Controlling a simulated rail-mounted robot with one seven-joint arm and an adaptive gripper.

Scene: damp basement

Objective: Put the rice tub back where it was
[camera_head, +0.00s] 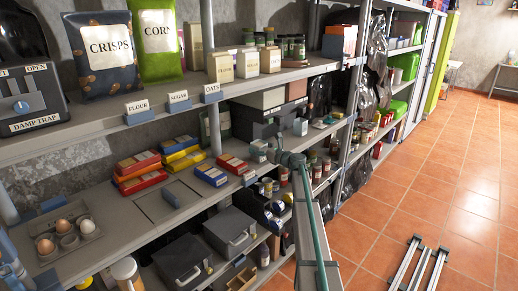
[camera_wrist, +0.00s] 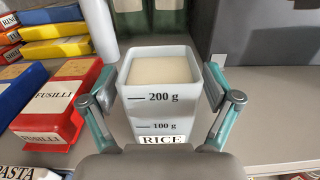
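The rice tub (camera_wrist: 160,95) is a squarish, translucent white container of pale contents, with 100 g and 200 g marks and a RICE label. In the wrist view it stands upright between the two fingers of my gripper (camera_wrist: 160,100), one finger close along each side. I cannot tell whether the fingers press on it. Its lower part is hidden by my gripper. In the head view my gripper (camera_head: 275,153) is over the middle shelf, and the tub (camera_head: 258,151) shows small beside it. I cannot tell whether the tub rests on the shelf.
Red fusilli boxes (camera_wrist: 63,105) lie close left of the tub. A grey box (camera_wrist: 265,30) stands behind right. Stacked pasta boxes (camera_head: 180,153), an empty outlined shelf patch (camera_head: 160,204) and an egg tray (camera_head: 68,240) lie farther left. Upper shelf (camera_head: 95,128) overhangs.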

